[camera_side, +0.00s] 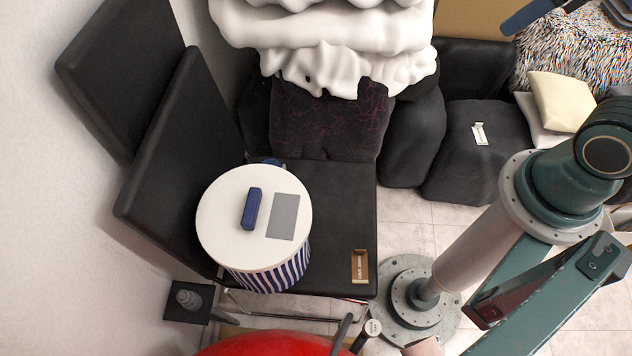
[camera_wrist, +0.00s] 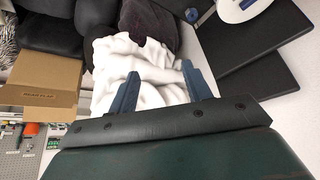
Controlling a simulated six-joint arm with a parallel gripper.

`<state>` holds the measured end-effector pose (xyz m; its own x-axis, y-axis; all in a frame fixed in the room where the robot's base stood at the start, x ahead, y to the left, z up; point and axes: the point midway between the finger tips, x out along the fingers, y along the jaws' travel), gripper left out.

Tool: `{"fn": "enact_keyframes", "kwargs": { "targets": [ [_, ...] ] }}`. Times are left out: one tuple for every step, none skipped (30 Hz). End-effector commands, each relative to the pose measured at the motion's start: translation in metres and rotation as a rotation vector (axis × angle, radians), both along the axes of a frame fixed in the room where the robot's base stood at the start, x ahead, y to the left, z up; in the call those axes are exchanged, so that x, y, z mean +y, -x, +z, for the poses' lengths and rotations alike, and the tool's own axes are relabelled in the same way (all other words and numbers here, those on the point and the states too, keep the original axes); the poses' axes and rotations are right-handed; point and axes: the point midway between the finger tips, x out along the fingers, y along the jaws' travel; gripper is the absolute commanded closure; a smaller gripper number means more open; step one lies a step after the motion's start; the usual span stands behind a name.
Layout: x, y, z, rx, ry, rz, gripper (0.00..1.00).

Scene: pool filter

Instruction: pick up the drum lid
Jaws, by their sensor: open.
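The drum lid (camera_side: 223,225) is a round white disc with a blue bar handle (camera_side: 251,209) and a grey rectangle on top. It sits on a blue-and-white striped drum (camera_side: 268,276), which stands on a black chair seat. In the wrist view part of the lid (camera_wrist: 230,12) shows at the top right edge, cut off by the frame. My gripper (camera_wrist: 160,68) has its two blue fingers spread apart with nothing between them. It is well away from the lid. In the side view only a blue finger shows at the top right edge.
Black chair backs (camera_side: 175,150) rise left of the drum. A white draped heap (camera_side: 340,60) stands behind it and lies beyond my fingers in the wrist view. A small box (camera_side: 360,266) lies on the seat. A red rounded object (camera_side: 275,345) is at the front. A cardboard box (camera_wrist: 45,80) is at left.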

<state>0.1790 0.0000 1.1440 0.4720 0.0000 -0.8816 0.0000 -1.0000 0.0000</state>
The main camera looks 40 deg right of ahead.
Motion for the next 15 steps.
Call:
{"fn": "enact_keyframes", "kwargs": {
  "targets": [
    [0.000,0.000,0.000,0.000,0.000,0.000,0.51],
    [0.000,0.000,0.000,0.000,0.000,0.000,0.51],
    [0.000,0.000,0.000,0.000,0.000,-0.001,0.51],
    [0.000,-0.001,0.000,0.001,-0.002,-0.001,0.51],
    [0.001,-0.002,0.001,0.002,-0.004,-0.003,0.51],
    [0.001,-0.003,0.001,0.004,-0.005,-0.004,0.51],
    [0.002,-0.005,0.002,0.006,-0.009,-0.006,0.51],
    [0.003,-0.006,0.002,0.009,-0.012,-0.008,0.51],
    [0.004,-0.009,0.003,0.014,-0.019,-0.014,0.51],
    [0.005,-0.012,0.004,0.018,-0.023,-0.018,0.51],
    [0.006,-0.015,0.004,0.024,-0.029,-0.023,0.51],
    [0.009,-0.019,0.006,0.030,-0.038,-0.032,0.51],
    [0.011,-0.023,0.006,0.037,-0.045,-0.038,0.51],
    [0.013,-0.028,0.007,0.043,-0.053,-0.046,0.51],
    [0.016,-0.034,0.008,0.053,-0.065,-0.057,0.51]
  ]
}}
